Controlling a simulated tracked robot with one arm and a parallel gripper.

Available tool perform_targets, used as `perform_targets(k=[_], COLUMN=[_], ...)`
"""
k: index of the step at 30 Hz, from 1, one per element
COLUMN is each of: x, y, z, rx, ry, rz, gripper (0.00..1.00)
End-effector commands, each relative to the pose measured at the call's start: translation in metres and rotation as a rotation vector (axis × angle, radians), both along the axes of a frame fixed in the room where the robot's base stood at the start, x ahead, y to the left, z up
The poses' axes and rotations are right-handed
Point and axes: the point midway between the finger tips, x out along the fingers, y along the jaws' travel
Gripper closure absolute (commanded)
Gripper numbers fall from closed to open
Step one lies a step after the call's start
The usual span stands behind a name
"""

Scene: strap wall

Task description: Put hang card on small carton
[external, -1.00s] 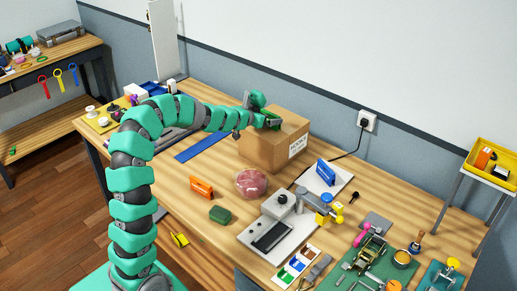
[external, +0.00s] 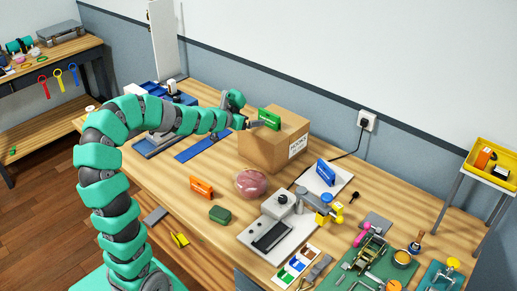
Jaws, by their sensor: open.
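The small carton (external: 262,151) is a brown box with a printed white label, standing on the bench below the back wall. A green piece (external: 269,118), which looks like the hang card, rests upright on the carton's top. My gripper (external: 255,124) is open at the carton's upper left edge, just left of the green piece, and appears apart from it. The fingertips are small here, so the exact gap is hard to tell.
A blue piece (external: 325,172) stands on a white plate to the right. Tools crowd the front right. A wall cable runs behind.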

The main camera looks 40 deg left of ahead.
Motion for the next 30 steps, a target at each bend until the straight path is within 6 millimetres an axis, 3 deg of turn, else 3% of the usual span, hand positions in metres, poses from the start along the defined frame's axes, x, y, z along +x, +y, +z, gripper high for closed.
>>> perform_targets(k=[13, 17, 20, 23, 27, 30], x=[-0.009, -0.009, -0.014, -0.028, -0.066, -0.100], y=[0.000, -0.001, -0.006, -0.020, -0.055, -0.084], z=[0.003, 0.025, 0.071, 0.139, 0.238, 0.293], rx=[0.001, 0.016, 0.040, 0.057, 0.047, 0.030], ry=[0.002, -0.008, -0.022, -0.047, -0.098, -0.128], rz=[0.000, 0.008, 0.027, 0.048, 0.055, 0.041], gripper=[0.00, 0.00, 0.00, 0.00, 0.00, 0.00])
